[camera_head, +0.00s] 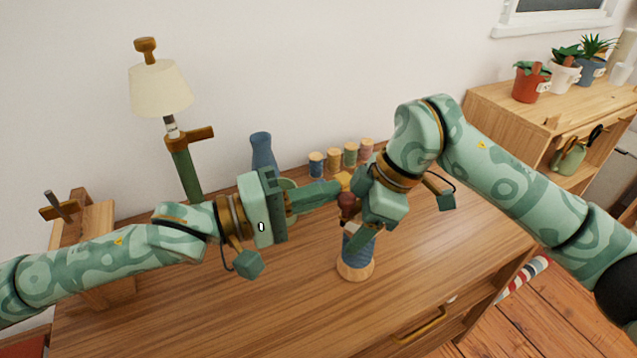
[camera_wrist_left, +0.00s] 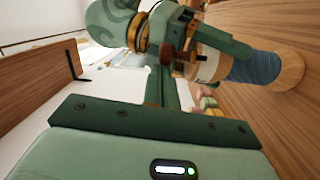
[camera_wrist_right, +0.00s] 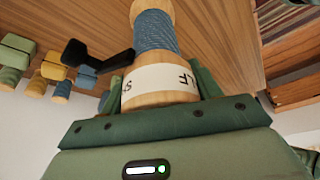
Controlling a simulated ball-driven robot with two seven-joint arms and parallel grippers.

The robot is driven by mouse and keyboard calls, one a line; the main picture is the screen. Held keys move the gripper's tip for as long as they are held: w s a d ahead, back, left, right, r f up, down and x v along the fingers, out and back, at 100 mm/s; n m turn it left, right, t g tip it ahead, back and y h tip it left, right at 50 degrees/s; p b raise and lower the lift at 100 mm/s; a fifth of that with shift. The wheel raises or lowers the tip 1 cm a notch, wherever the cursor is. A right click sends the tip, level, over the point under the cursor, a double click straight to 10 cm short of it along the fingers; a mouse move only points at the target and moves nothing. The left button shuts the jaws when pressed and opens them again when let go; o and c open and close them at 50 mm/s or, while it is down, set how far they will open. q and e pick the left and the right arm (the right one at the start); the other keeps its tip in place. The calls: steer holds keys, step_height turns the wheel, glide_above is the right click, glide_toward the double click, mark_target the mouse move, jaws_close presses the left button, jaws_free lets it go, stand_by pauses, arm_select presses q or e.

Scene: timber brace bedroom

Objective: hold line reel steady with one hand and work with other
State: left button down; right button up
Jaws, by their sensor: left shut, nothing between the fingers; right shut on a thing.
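The line reel (camera_head: 359,252) stands upright on the wooden desk (camera_head: 230,305), with blue line around its middle and a pale wooden base. My right gripper (camera_head: 358,236) is shut on its upper part. In the right wrist view the reel (camera_wrist_right: 155,35) has a white lettered band between the fingers, and a dark arm-like part (camera_wrist_right: 97,56) shows beside it. My left gripper (camera_head: 336,190) is shut and empty, its tips close to a dark red knob (camera_head: 348,201) above the reel. I cannot tell whether they touch. My right gripper hides much of the reel's top.
Several thread spools (camera_head: 333,160) and a blue vase (camera_head: 262,150) stand along the wall behind my grippers. A lamp (camera_head: 160,88) is at the back left, beside a wooden stand (camera_head: 92,222). Potted plants (camera_head: 530,82) are on the right-hand cabinet. The front desk top is clear.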

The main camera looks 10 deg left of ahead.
arm_select(q)
steer(key=shift+s+d, duration=0.7)
steer(key=shift+s, duration=0.3)
steer(key=shift+s+d, duration=0.75)
steer(key=shift+d, duration=0.15)
arm_select(e)
steer(key=shift+a+r, duration=0.1)
steer(key=shift+a, duration=0.05)
arm_select(q)
steer(key=shift+r, duration=0.15)
step_height(320, 180, up, 10)
steer(key=w+a, duration=0.1)
steer(key=shift+w+t, duration=0.25)
steer(key=shift+t, duration=0.05)
steer(key=shift+a, duration=0.15)
